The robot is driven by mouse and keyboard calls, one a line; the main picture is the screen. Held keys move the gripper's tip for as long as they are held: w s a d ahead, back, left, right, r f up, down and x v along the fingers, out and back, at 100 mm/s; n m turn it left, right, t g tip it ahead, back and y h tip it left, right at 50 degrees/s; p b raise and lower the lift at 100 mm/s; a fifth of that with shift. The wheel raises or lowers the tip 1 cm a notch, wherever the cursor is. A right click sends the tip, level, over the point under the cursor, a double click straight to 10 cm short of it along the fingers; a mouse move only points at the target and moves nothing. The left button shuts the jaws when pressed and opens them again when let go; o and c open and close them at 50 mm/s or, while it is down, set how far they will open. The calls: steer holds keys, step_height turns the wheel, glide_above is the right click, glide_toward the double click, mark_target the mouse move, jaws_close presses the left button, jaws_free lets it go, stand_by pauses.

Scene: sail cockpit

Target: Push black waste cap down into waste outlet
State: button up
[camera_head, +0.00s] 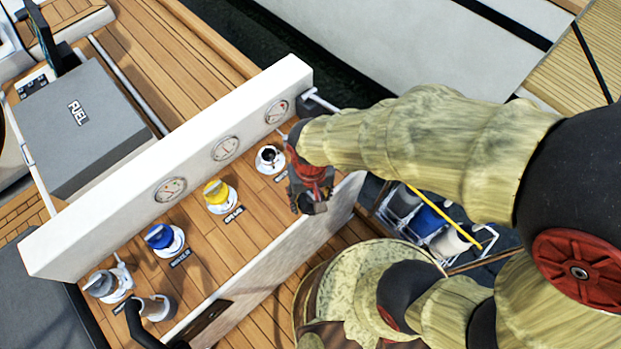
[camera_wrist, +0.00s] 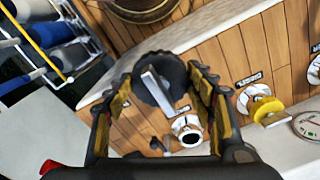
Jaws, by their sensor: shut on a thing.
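The black waste cap (camera_wrist: 146,91), round with a pale grey bar across its top, sits between the fingers of my gripper (camera_wrist: 162,84) in the wrist view. My gripper is shut on it. The waste outlet (camera_wrist: 187,125), a white ring with a dark open hole, lies just below the cap in that view, apart from it in the picture. In the head view my gripper (camera_head: 310,200) is right of and slightly below the waste outlet (camera_head: 270,158). The cap is mostly hidden there by my gripper. Its height above the deck is hard to tell.
A yellow cap (camera_head: 217,193), a blue cap (camera_head: 161,237) and a grey cap (camera_head: 102,284) stand in fittings along the wooden ledge. A white panel with gauges (camera_head: 225,148) rises behind them. A rack (camera_head: 428,221) of rolled items stands at right. A grey cylinder (camera_head: 156,307) stands near the front.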

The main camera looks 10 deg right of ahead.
mark_target(311, 208)
steer(key=shift+s+a+r+p, duration=0.1)
steer(key=shift+s+r+p, duration=0.1)
steer(key=shift+s+r, duration=0.25)
steer(key=shift+s+a+r+p, duration=0.1)
steer(key=shift+s+r+p, duration=0.15)
steer(key=shift+s, duration=0.3)
step_height(311, 208, up, 3)
steer(key=shift+f+p, duration=0.2)
steer(key=shift+p, duration=1.05)
